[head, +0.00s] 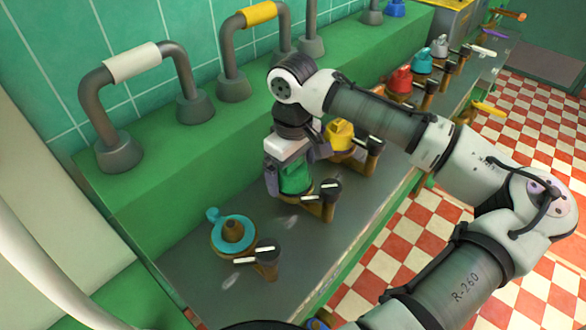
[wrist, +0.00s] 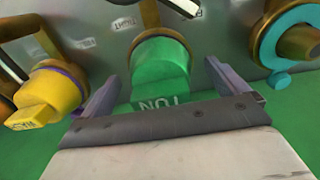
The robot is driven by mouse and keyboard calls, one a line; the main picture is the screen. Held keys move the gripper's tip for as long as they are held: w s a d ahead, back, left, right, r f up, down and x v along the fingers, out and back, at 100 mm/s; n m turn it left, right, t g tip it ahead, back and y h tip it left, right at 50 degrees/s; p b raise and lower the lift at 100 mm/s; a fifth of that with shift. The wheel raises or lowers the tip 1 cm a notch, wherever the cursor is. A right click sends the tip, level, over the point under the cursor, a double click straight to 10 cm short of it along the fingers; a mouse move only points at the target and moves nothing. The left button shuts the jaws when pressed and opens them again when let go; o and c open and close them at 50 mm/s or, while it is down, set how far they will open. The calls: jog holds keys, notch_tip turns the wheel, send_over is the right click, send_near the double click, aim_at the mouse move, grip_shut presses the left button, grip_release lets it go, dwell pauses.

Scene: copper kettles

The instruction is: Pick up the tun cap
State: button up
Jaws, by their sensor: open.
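The tun cap is green and carries the lettering "TUN" in the wrist view (wrist: 160,70). In the head view the green cap (head: 297,180) sits on a brown fitting with a black-and-white handle beside it, on the grey counter. My gripper (head: 293,172) points down over the cap from above. In the wrist view my gripper (wrist: 170,88) is open, with one finger on each side of the cap. I cannot tell whether the fingers touch it. The cap's near part is hidden behind the gripper body in the wrist view.
A yellow cap (head: 340,134) stands close behind to the right, and a turquoise one (head: 233,231) to the front left. A red cap (head: 400,80) and others stand farther along the counter (head: 190,262). Grey pipes (head: 110,135) rise from the green ledge (head: 150,195) behind.

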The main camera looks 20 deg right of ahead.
jog(key=shift+f, duration=0.3)
jog(key=c, duration=1)
jog(key=shift+r, duration=0.1)
notch_tip(320, 180, up, 20)
jog(key=shift+d, duration=0.1)
dwell(0.4)
